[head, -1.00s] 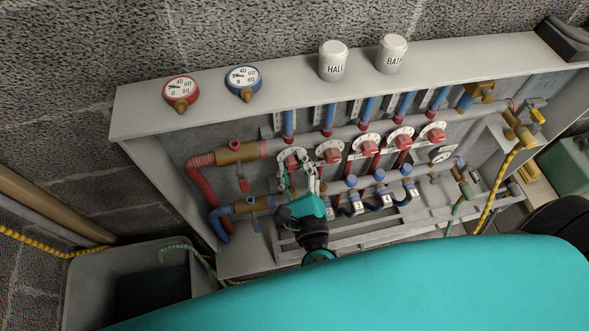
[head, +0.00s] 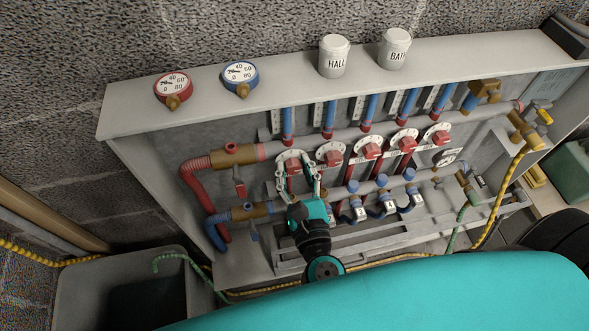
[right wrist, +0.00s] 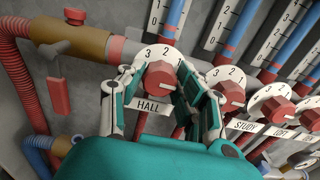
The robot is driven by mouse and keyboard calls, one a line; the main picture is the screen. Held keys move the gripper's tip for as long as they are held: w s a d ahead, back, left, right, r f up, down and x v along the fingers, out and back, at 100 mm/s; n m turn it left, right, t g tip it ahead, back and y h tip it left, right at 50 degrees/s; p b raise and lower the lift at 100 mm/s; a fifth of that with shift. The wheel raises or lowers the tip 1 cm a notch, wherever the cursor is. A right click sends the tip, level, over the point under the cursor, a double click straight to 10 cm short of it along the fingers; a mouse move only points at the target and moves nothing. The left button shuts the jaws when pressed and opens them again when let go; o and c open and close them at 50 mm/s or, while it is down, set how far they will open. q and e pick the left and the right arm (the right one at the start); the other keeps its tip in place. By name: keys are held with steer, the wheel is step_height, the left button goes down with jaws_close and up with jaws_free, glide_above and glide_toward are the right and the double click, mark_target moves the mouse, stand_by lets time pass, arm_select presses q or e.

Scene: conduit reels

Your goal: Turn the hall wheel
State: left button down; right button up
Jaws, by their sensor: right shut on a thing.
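The hall wheel is a red knob (right wrist: 160,76) on a white numbered dial, with a HALL label (right wrist: 150,106) below it in the right wrist view. My right gripper (right wrist: 160,78) has its fingers on both sides of the knob and is shut on it. In the head view the hall wheel (head: 293,167) is the leftmost in the row of red wheels, and my right gripper (head: 297,170) reaches up to it from below, partly covering it. My left gripper is in neither view.
Another red wheel (right wrist: 228,95) stands close right of my fingers, with more beyond it. A brass fitting with a red lever (head: 236,155) is to the left. White HALL (head: 334,56) and BATH (head: 395,48) pots stand on the cabinet top (head: 220,107).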

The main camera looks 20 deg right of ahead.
steer(key=shift+f, duration=0.1)
steer(key=o, duration=1.1)
steer(key=shift+o, duration=0.2)
steer(key=s+a, duration=0.1)
steer(key=s, duration=1.1)
steer(key=shift+a, duration=0.1)
